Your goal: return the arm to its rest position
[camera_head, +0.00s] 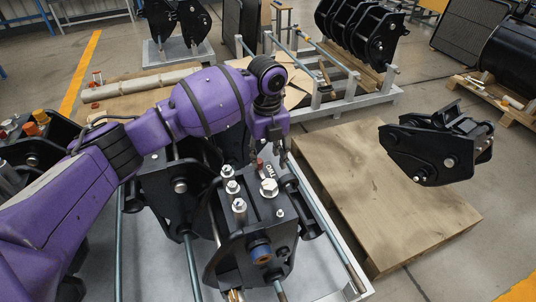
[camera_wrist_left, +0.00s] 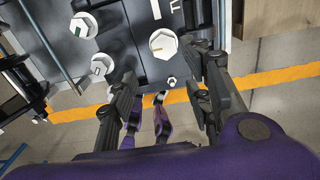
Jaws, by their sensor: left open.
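My purple left arm (camera_head: 215,100) reaches in from the left and bends down at the wrist. My left gripper (camera_head: 268,160) hangs above the near black coupler (camera_head: 255,225), beside its top plate with bolts. In the left wrist view the two dark fingers (camera_wrist_left: 168,95) are spread apart with nothing held between them. The coupler's top plate (camera_wrist_left: 120,35) with large silver bolts lies beyond the fingertips. Whether a finger touches the plate cannot be told. My right gripper is in neither view.
Couplers stand on a grey rack with metal rods (camera_head: 193,265). A wooden pallet (camera_head: 395,205) to the right carries another black coupler (camera_head: 440,145). More couplers (camera_head: 365,35) stand on a frame at the back.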

